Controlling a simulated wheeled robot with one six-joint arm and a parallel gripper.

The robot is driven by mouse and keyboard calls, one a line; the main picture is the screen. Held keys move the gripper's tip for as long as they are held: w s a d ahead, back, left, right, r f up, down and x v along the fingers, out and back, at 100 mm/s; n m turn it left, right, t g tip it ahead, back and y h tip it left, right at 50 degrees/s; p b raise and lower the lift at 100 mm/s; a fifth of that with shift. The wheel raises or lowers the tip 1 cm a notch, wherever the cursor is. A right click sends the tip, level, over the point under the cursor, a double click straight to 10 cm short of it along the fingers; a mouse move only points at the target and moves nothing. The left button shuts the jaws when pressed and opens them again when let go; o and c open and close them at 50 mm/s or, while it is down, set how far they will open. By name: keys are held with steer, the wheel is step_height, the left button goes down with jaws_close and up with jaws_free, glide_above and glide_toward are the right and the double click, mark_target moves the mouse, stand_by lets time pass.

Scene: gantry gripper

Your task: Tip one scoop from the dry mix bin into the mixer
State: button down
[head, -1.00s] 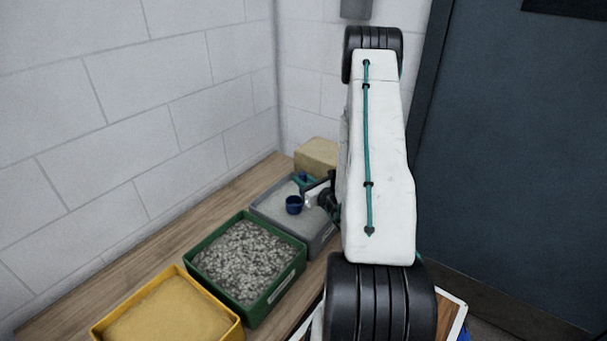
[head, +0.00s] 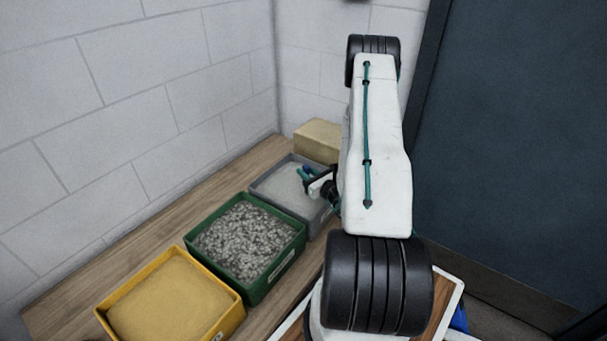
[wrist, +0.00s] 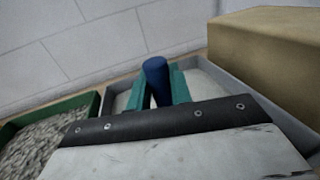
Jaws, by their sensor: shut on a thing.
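My gripper (head: 305,174) is over the grey bin of pale powder (head: 317,223), at the far end of the row. In the wrist view, its teal fingers (wrist: 157,88) are shut on the upright blue handle of a scoop (wrist: 156,72). The scoop's bowl is hidden in both current views, so I cannot tell whether it is in the powder. The grey bin also shows behind the fingers in the wrist view (wrist: 116,92). I cannot read which bin is the dry mix. No mixer is recognisable.
A green bin of grey gravel (head: 268,291) and a yellow bin of sand (head: 232,321) stand nearer on the wooden bench (head: 130,235). A tan block (head: 318,138) sits behind the grey bin. A white block wall (head: 140,110) runs along the left; a dark door (head: 510,150) stands right.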

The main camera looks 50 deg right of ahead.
steer(key=d, duration=0.5)
steer(key=a+r, duration=0.4)
steer(key=r, duration=1.1)
steer(key=shift+r, duration=0.35)
steer(key=shift+w, duration=0.1)
stand_by(0.5)
